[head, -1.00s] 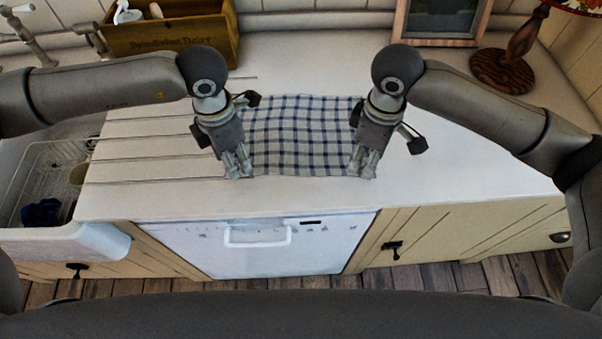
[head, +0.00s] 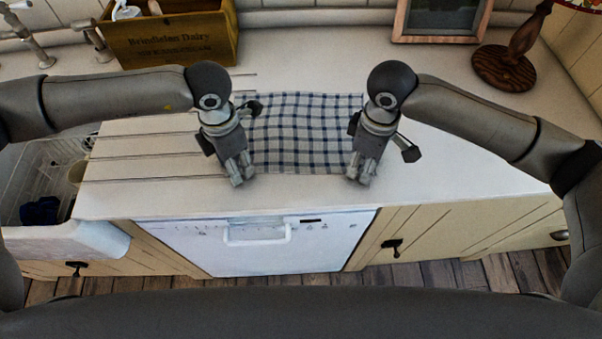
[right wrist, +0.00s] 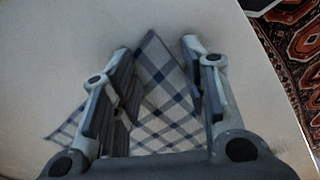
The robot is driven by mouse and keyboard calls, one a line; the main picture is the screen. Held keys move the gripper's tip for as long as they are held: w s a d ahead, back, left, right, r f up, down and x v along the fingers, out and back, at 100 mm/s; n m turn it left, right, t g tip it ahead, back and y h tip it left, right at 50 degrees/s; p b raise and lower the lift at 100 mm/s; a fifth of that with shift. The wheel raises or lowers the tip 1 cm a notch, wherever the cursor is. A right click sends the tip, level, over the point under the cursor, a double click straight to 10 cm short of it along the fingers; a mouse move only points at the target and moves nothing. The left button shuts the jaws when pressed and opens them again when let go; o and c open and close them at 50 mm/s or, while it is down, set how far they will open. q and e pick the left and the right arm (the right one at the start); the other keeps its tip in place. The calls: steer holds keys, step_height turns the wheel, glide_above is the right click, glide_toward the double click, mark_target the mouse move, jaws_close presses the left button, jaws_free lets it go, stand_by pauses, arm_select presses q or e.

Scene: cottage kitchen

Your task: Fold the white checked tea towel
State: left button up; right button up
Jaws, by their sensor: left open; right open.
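The white tea towel (head: 300,130) with dark blue checks lies spread on the white worktop, slightly rippled, in the head view. My left gripper (head: 242,180) is open at the towel's near left corner and hides part of it. My right gripper (head: 360,179) is open at the near right corner. In the right wrist view, a pointed corner of the towel (right wrist: 165,75) shows between the open fingers of my right gripper (right wrist: 160,48). I cannot tell whether the fingers touch the cloth.
A wooden crate (head: 180,42) stands at the back left, a framed picture (head: 440,20) and a lamp base (head: 503,68) at the back right. The sink with a dish rack (head: 50,180) is at the left. The worktop right of the towel is clear.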

arm_select(q)
steer(key=shift+f, duration=0.1)
jaws_close()
arm_select(e)
steer(key=shift+f, duration=0.1)
jaws_close()
steer(key=shift+s, duration=0.1)
arm_select(q)
steer(key=shift+s+a+f, duration=0.15)
steer(key=shift+s+f, duration=0.05)
arm_select(e)
steer(key=shift+d+f, duration=0.1)
stand_by(0.9)
arm_select(q)
steer(key=shift+r, duration=0.15)
